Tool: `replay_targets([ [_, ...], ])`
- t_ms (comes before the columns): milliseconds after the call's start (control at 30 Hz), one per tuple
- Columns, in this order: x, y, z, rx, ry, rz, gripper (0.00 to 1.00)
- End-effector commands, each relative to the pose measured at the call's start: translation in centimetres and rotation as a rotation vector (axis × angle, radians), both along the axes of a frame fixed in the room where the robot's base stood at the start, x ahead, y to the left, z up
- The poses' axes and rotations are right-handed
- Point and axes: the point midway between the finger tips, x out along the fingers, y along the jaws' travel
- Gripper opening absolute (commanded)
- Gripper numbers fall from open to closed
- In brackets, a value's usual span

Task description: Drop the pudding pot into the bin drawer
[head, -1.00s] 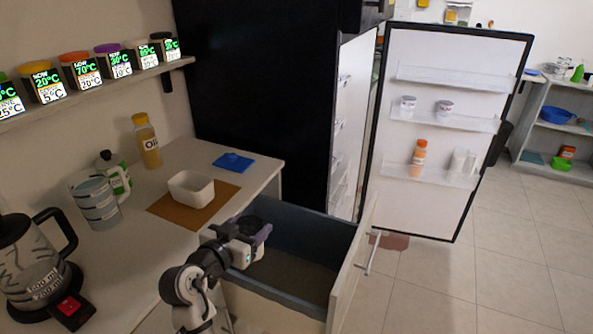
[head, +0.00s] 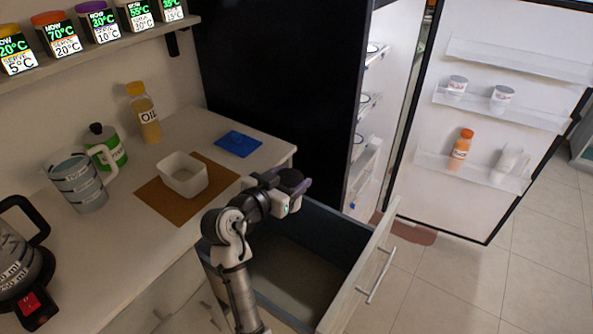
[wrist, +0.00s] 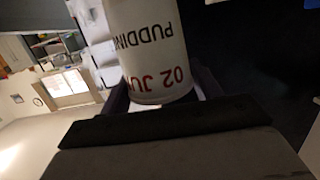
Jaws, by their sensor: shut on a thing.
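The white pudding pot (wrist: 155,50) shows in the wrist view, marked "PUDDING" and "02 JUN" in upside-down lettering. My gripper (wrist: 160,95) is shut on it, with dark fingers on both sides. In the head view my gripper (head: 300,190) is above the back edge of the open drawer, by the counter's corner. The pot cannot be made out there. The bin drawer (head: 300,275) is pulled out, and the part of its floor that I see looks bare.
The fridge door (head: 480,130) stands open at the right, holding pots and bottles. A white bowl (head: 183,190) on a brown mat, a blue item (head: 238,144), an oil bottle (head: 145,115) and a measuring jug (head: 78,183) stand on the counter. The drawer front (head: 365,265) juts over the floor.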

Motion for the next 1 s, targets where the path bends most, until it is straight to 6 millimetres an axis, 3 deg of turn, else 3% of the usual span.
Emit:
replay_targets([
  [167,0.0,0.0,-0.9,-0.001,0.001,0.0,0.35],
  [600,0.0,0.0,-5.6,-0.001,0.0,0.001,0.35],
  [933,0.0,0.0,-5.9,0.0,-0.002,0.001,0.35],
  [967,0.0,0.0,-5.9,0.0,-0.002,0.001,0.64],
  [1000,0.0,0.0,-5.9,0.0,-0.002,0.001,0.7],
])
